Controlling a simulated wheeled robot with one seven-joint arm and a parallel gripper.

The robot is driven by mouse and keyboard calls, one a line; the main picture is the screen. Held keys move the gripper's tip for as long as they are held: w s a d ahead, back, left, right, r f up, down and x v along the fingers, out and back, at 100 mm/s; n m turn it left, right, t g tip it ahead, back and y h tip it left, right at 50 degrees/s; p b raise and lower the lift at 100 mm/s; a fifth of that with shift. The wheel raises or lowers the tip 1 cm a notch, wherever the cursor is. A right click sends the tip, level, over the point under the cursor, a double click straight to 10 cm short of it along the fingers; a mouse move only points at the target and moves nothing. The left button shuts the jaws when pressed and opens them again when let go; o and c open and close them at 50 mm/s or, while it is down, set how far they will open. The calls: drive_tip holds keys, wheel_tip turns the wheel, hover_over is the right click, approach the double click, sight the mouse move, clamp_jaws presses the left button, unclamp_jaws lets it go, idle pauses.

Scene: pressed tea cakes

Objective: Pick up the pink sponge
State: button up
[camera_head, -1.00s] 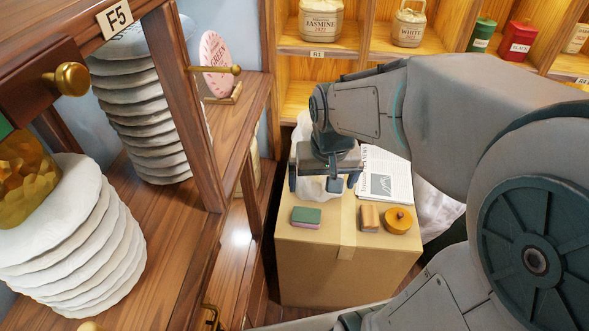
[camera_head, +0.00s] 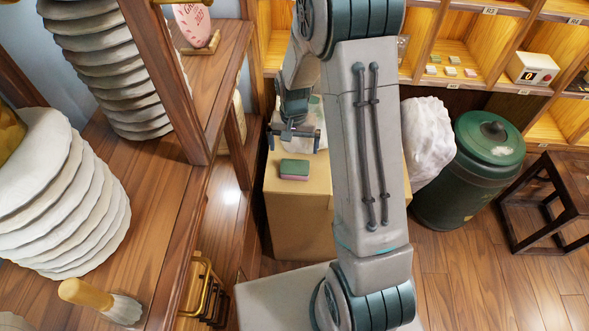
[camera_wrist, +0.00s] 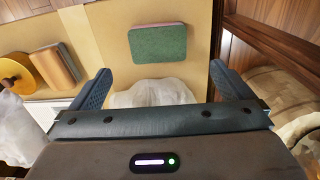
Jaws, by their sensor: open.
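The sponge (camera_head: 294,169) lies flat on top of a cardboard box (camera_head: 285,215), green face up with a pink lower layer showing at its side. In the wrist view the sponge (camera_wrist: 158,43) shows mostly its green face, with a thin pink edge. My gripper (camera_head: 293,138) is open and empty, over the far part of the box and behind the sponge in the head view. In the wrist view the sponge is ahead of my open fingers (camera_wrist: 160,76), roughly centred between their lines, with no contact visible.
A brown-and-tan block (camera_wrist: 55,66) and a round orange-yellow item (camera_wrist: 17,72) lie on the box; my arm hides them in the head view. A white crumpled bundle (camera_wrist: 150,93) lies near my fingers. A wooden shelf with stacked pale cakes (camera_head: 75,200) stands left, a green bin (camera_head: 470,180) right.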

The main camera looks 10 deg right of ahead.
sight(295, 166)
wheel_tip(295, 166, down, 10)
drive_tip(key=shift+d+r+p, duration=0.1)
drive_tip(key=shift+p, duration=0.2)
drive_tip(key=c, duration=0.9)
